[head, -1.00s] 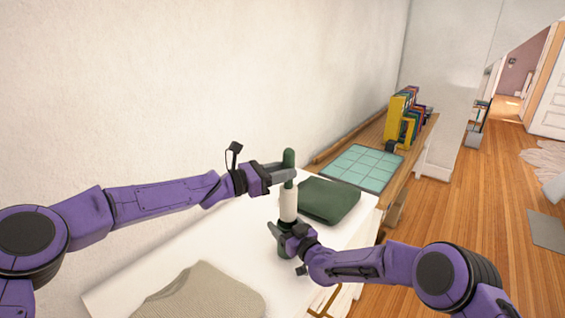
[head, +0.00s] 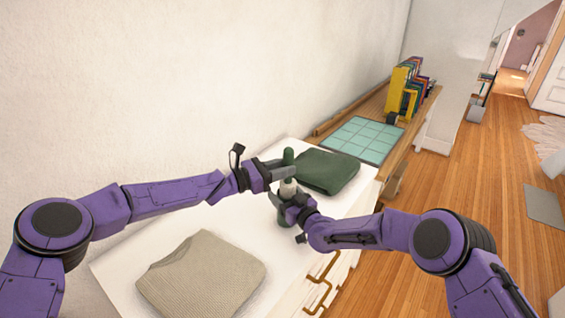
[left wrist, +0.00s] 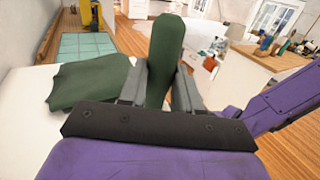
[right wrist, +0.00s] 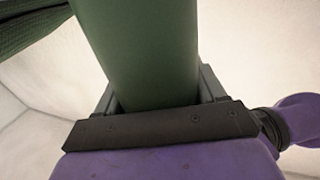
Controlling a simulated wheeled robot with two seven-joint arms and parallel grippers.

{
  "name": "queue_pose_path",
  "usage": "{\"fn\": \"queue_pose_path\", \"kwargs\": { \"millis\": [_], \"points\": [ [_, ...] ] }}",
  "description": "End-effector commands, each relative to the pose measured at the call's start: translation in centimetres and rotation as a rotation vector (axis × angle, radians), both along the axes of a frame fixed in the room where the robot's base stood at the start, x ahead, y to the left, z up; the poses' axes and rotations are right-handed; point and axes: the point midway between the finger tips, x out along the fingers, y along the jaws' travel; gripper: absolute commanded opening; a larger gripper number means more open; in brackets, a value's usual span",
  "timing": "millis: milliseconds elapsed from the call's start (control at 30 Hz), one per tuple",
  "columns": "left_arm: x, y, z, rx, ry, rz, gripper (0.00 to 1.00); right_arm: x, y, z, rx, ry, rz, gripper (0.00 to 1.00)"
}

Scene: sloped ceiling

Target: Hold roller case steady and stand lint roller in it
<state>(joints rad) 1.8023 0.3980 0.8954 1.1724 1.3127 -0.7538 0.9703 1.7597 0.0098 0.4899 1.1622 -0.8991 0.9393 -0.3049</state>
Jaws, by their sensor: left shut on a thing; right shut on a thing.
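The lint roller's green handle (head: 288,155) is upright, and my left gripper (head: 284,174) is shut on it. The handle also shows between the left fingers in the left wrist view (left wrist: 166,50). A short piece of the white roller (head: 288,188) shows below the left gripper, with its lower part hidden inside the case. The dark green roller case (head: 284,215) stands upright on the white surface. My right gripper (head: 281,200) is shut around the case, which fills the right wrist view (right wrist: 140,50). The case's rim is largely hidden by the right gripper.
A folded green garment (head: 328,172) lies just behind and right of the roller. A beige knitted garment (head: 202,275) lies at the front left of the white top (head: 125,265). A teal gridded mat (head: 362,138) and upright books (head: 402,90) are farther back.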

Motion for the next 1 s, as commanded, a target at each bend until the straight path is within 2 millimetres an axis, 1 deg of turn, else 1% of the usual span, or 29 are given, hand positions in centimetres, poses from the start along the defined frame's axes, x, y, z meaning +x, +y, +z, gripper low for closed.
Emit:
{"fn": "queue_pose_path", "kwargs": {
  "millis": [300,333,367,400,667,767,867,1000],
  "points": [
    [0.0,0.0,-0.1,-0.001,0.0,0.0,0.0,0.0,0.0,0.0,0.001,-0.001,0.0,0.38],
    [0.0,0.0,-0.1,-0.001,0.0,0.0,0.39,0.0,0.0,0.0,0.001,-0.001,0.0,0.38],
    [0.0,0.0,-0.1,-0.001,0.0,0.0,0.49,0.0,0.0,0.0,0.001,-0.001,0.0,0.38],
    [0.0,0.0,-0.1,-0.001,0.0,0.0,0.62,0.0,0.0,0.0,0.001,-0.001,0.0,0.38],
    [0.0,0.0,-0.2,0.0,0.0,0.0,0.62,0.0,0.0,0.1,0.001,-0.001,0.0,0.38],
    [-0.2,0.6,-0.2,0.0,0.002,0.001,0.62,0.0,0.0,0.1,0.001,-0.001,0.0,0.38],
    [-1.0,2.3,-0.2,-0.001,0.003,0.003,0.62,0.0,0.0,0.1,0.001,-0.001,0.0,0.38],
    [-2.7,5.6,-0.2,-0.002,0.002,0.004,0.62,0.0,0.0,0.1,0.001,-0.001,0.0,0.38]
  ]
}}
